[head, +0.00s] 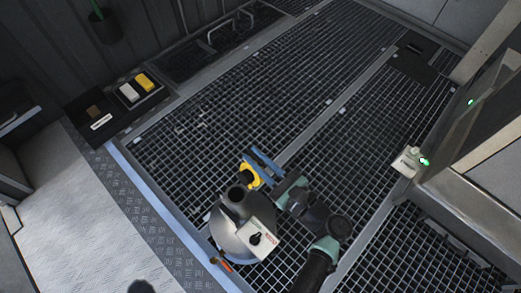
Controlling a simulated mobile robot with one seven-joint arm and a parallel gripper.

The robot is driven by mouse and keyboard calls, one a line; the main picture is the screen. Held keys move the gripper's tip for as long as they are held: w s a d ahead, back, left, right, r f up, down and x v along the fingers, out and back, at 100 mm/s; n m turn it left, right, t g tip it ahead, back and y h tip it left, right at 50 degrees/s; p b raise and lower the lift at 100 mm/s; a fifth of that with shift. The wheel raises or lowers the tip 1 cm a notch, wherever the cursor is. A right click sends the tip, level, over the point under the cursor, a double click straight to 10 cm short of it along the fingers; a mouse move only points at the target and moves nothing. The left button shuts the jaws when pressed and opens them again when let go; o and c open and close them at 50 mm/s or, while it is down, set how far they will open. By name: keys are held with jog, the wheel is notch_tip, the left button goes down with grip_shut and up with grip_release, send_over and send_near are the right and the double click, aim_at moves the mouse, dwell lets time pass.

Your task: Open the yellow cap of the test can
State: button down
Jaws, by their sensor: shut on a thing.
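The test can (232,232) is a grey metal can with a short round neck (237,193), standing on the grating low in the middle of the head view. A white label or plate with a black mark (258,239) is on its right side. The yellow cap (250,176) is just above and right of the neck, tilted, with a dark inner part showing. My gripper (258,168), with blue fingers, is shut on the yellow cap. Part of the cap is hidden by the fingers. The top of the neck looks dark and uncovered.
A dark tray (118,110) with a yellow block (145,81) and a white block (130,93) is at upper left. An orange-handled tool (221,264) lies beside the can. A white box with a green light (407,161) is at right. The grating (290,85) behind is clear.

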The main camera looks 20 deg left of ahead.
jog(key=shift+d, duration=0.2)
jog(key=c, duration=1)
grip_release()
jog(key=shift+o, duration=0.4)
jog(key=shift+a, duration=0.15)
jog(key=p+v, duration=0.2)
jog(key=v, duration=1.1)
jog(key=shift+w, duration=0.1)
